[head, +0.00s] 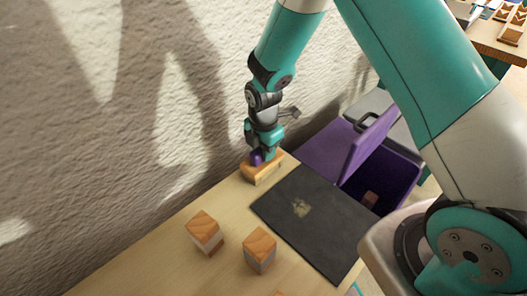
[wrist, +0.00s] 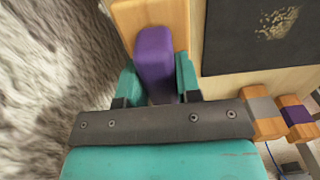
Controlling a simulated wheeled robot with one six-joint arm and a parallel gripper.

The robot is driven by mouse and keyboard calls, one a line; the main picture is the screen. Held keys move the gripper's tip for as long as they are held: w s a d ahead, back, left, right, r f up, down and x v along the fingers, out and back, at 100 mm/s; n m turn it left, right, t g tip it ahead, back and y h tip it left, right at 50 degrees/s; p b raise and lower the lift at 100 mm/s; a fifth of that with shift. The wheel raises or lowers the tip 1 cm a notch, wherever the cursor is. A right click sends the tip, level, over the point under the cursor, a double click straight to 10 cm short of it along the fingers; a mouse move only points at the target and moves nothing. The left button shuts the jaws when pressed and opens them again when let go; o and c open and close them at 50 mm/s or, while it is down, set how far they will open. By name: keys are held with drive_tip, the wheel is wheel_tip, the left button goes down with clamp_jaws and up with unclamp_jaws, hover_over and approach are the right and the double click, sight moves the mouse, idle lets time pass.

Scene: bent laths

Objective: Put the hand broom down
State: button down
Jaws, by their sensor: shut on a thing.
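My gripper (head: 262,157) is shut on the purple handle of the hand broom (head: 262,172), at the far end of the table beside the wall. The broom has a wooden block with a pale lower part. In the wrist view the purple handle (wrist: 154,62) stands between the two teal fingers (wrist: 158,85), with the wooden block at the top edge. The broom's underside is at or very near the tabletop; I cannot tell whether it touches.
A dark mat (head: 325,225) with a small tan patch (head: 300,207) lies right of the broom. Two wood blocks (head: 205,231) (head: 260,249) stand nearer on the table (head: 150,262). A purple bin (head: 393,180) with a raised lid is beyond the right edge. The rough wall (head: 90,130) borders the left.

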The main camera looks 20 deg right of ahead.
drive_tip(key=shift+f, duration=0.4)
drive_tip(key=shift+f, duration=0.2)
drive_tip(key=c, duration=0.8)
unclamp_jaws()
wheel_tip(320, 180, up, 13)
drive_tip(key=p, duration=0.1)
drive_tip(key=s+a+r+m+y, duration=0.2)
drive_tip(key=s+r+m, duration=0.5)
drive_tip(key=s, duration=0.5)
drive_tip(key=s+a+r+m+y, duration=0.2)
drive_tip(key=s+r+m, duration=0.6)
drive_tip(key=s, duration=0.4)
drive_tip(key=shift+a+r+m, duration=0.3)
drive_tip(key=shift+a+r, duration=0.1)
